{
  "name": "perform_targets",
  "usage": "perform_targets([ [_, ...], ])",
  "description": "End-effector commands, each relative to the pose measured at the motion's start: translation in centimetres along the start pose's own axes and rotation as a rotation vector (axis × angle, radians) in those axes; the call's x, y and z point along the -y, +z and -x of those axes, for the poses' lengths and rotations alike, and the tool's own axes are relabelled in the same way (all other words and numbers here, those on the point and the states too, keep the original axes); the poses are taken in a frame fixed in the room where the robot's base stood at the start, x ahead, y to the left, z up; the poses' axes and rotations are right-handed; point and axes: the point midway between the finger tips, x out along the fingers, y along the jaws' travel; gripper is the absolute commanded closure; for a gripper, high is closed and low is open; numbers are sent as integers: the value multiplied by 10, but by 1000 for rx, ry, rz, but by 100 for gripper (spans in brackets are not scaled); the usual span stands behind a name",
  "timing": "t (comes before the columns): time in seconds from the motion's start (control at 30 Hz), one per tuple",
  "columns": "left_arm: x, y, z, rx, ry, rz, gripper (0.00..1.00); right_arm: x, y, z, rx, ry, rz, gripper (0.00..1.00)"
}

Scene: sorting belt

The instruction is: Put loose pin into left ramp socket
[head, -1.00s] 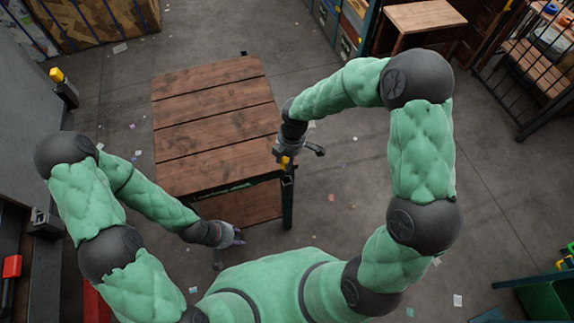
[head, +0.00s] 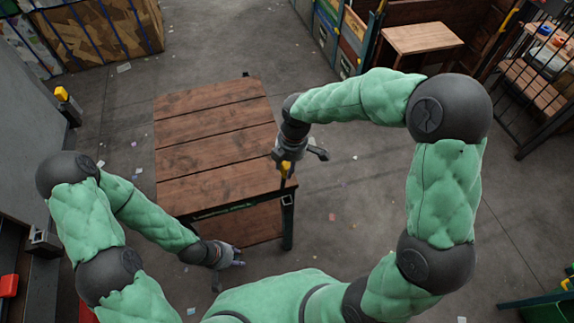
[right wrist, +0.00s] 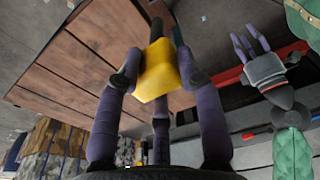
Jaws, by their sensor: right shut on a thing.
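The loose pin has a yellow head (head: 286,168) and shows at the table's near right corner. My right gripper (head: 285,161) is shut on this yellow head (right wrist: 156,72); in the right wrist view its dark fingers press it from both sides. How far the pin's dark lower part reaches is unclear. My left gripper (head: 231,263) is low by the table's near side, empty, with its fingers apart in the right wrist view (right wrist: 249,42). A grey socket-like bracket (head: 42,238) stands at the left edge; I cannot tell if it is the left ramp socket.
The brown plank table (head: 210,130) has a bare top and a lower shelf. A yellow-topped piece (head: 62,94) stands on a dark post by the grey wall at left. A small wooden table (head: 422,38) and a barred rack stand at the back right. The floor right of the table is mostly clear.

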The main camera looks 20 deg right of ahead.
Motion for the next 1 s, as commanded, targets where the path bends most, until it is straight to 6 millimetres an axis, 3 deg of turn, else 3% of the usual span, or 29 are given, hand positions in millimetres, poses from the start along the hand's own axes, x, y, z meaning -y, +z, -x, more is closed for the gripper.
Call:
perform_targets([
  [1.0, -21, 2, 59, 0, 0, 0, 60, 0, -10, 83, 0, 2, 0, 100],
])
